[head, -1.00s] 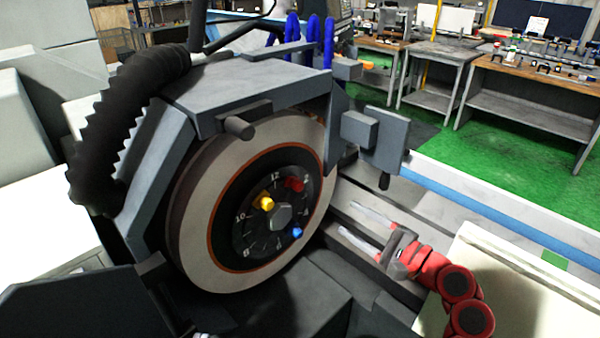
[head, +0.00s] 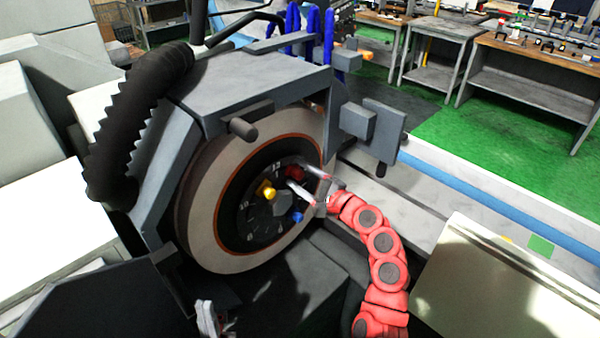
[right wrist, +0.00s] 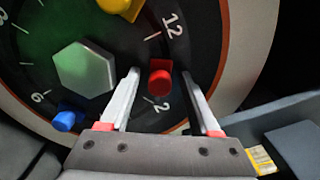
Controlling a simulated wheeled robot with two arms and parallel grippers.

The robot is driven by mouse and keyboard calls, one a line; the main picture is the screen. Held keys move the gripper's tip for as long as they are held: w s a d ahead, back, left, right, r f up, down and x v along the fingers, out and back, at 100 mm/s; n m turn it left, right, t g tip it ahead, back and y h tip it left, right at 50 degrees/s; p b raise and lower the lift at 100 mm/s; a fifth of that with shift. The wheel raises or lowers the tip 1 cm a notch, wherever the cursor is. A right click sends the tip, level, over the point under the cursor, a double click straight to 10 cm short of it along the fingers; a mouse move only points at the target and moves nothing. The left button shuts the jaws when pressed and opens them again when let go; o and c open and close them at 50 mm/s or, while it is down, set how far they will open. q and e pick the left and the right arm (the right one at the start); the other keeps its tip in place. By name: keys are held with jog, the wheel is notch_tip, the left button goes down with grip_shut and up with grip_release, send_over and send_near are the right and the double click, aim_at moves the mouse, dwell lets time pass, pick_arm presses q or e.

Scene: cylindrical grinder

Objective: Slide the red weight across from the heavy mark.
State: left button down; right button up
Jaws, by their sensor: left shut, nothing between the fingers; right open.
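The red weight (head: 294,172) is a small knob on the numbered dial of the grinding wheel (head: 198,222). In the right wrist view the red weight (right wrist: 160,82) sits close to the 2, between it and the 12. My right gripper (head: 301,176) is open at the dial face. In the right wrist view its fingers (right wrist: 160,73) stand on either side of the red weight, with gaps showing. My left gripper (head: 208,318) is shut and empty at the bottom edge of the head view, away from the wheel. I cannot make out a heavy mark.
A yellow weight (head: 268,189) and a blue weight (head: 297,217) sit on the same dial around a central hex nut (right wrist: 84,69). The grey guard (head: 245,88) covers the wheel's top. A bracket plate (head: 384,128) juts out at the right, above my right arm.

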grip_shut()
dwell(0.3)
dwell(1.2)
